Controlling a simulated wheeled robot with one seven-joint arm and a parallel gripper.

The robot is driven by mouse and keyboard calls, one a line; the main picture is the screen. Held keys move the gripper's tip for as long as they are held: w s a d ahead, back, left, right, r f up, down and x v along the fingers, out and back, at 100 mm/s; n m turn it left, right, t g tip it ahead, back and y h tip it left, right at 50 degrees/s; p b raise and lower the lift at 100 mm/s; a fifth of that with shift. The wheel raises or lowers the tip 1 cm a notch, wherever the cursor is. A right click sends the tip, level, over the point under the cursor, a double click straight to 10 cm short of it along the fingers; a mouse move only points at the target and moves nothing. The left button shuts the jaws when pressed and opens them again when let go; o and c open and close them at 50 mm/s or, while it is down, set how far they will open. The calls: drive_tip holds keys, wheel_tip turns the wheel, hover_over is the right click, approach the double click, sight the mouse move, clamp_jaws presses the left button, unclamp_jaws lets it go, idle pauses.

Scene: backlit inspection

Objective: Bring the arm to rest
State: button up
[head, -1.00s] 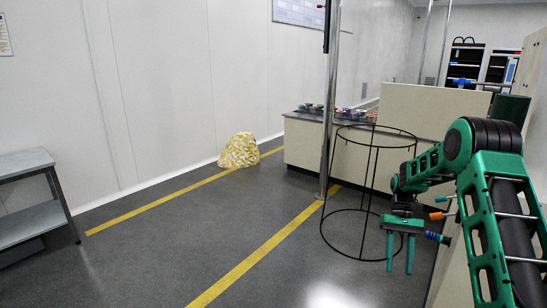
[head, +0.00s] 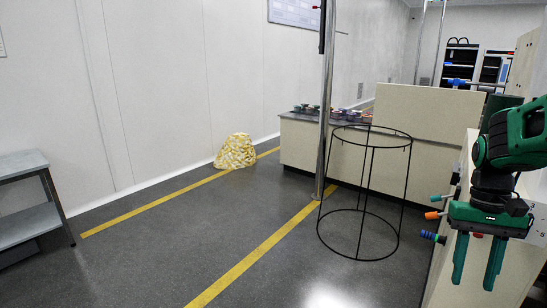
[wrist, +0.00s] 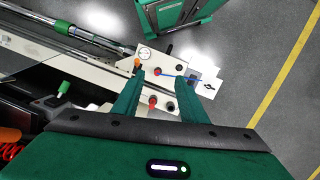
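My gripper (head: 475,276) hangs at the right side of the head view, its two green fingers pointing down and spread apart with nothing between them. My green arm comes in from the right edge above it. In the wrist view the open fingers (wrist: 160,92) reach over a pale panel (wrist: 160,58) with small coloured knobs. The gap between the fingers is empty. I cannot tell the exact distance from the fingers to the panel.
A black wire hoop stand (head: 361,205) is on the floor left of my gripper. A steel pole (head: 325,120), a counter (head: 300,145) and a yellow patterned bag (head: 235,151) stand farther back. A grey shelf (head: 28,216) is at left. Floor between the yellow lines is clear.

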drive_tip(key=s+a+t, duration=0.1)
drive_tip(key=s, duration=0.5)
drive_tip(key=s+f+m+t, duration=0.1)
drive_tip(key=s, duration=0.6)
drive_tip(key=shift+s+a+f+t, duration=0.25)
drive_tip(key=shift+a+t, duration=0.05)
drive_tip(key=shift+a, duration=0.1)
drive_tip(key=shift+w+f, duration=0.25)
drive_tip(key=shift+w, duration=0.35)
